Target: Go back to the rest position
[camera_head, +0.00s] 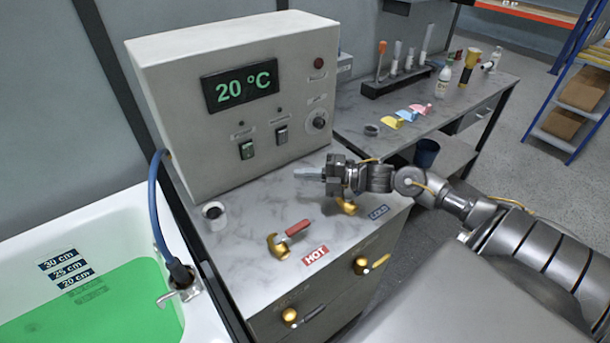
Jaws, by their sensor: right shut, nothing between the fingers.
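My right arm comes in from the right edge and reaches left over the grey marble-look counter (235,245). My right gripper (306,174) is shut and empty, with its fingers pointing left. It is in front of the white control box and appears above the brass valve (347,207) near the COLD label (379,212). That valve is partly hidden by the gripper, and its handle cannot be made out. My left gripper is not in view.
The control box (236,148) shows 20 °C. A red-handled brass valve (289,238) stands by the HOT label (315,256). A bathtub (95,220) with green liquid is at the left. A side table (385,150) with bottles and colored pieces stands behind my right arm.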

